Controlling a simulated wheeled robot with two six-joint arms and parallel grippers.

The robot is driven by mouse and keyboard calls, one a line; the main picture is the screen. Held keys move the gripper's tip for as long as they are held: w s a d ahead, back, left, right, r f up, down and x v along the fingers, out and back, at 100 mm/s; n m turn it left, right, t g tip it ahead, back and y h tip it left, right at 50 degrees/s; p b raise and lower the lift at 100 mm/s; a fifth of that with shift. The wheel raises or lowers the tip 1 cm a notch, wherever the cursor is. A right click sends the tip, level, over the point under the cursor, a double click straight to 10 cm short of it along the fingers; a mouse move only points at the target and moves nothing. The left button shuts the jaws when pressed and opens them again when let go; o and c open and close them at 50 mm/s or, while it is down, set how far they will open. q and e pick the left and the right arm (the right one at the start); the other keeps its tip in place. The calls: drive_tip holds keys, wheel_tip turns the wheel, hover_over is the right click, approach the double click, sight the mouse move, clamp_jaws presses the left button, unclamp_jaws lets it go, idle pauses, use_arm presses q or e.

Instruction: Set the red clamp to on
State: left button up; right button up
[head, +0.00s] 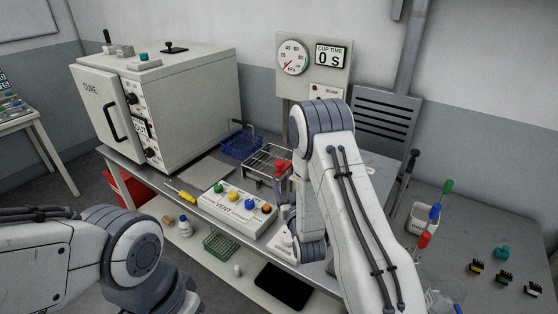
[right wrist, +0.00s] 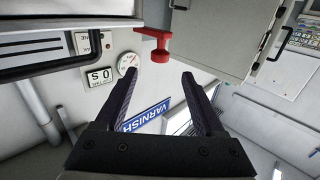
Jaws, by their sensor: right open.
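The red clamp (right wrist: 158,50) shows in the right wrist view as a red bar with a round knob, just beyond my fingertips. My right gripper (right wrist: 160,78) is open and empty, with the knob ahead of the gap between its fingers and apart from them. In the head view a red part (head: 283,168), seemingly the same clamp, shows just left of my right arm. My right arm hides much of what lies behind it there. My left arm enters at lower left, but its gripper is out of the picture.
A large grey CURE oven (head: 185,100) stands at the left of the bench. A VENT box (head: 232,209) with coloured knobs, a wire rack (head: 268,160) and a blue basket (head: 240,145) are near the clamp. A gauge panel (head: 314,65) reads 0 S behind.

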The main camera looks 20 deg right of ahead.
sight(281, 166)
drive_tip(key=w+p, duration=0.1)
drive_tip(key=w, duration=0.2)
drive_tip(key=w+p, duration=0.1)
drive_tip(key=w, duration=0.2)
drive_tip(key=w+d+p, duration=0.1)
drive_tip(key=w, duration=0.1)
drive_tip(key=shift+w+r+p, duration=0.15)
drive_tip(key=shift+w+p, duration=0.25)
drive_tip(key=shift+w+d, duration=0.15)
drive_tip(key=shift+w, duration=0.55)
drive_tip(key=shift+c, duration=0.3)
clamp_jaws()
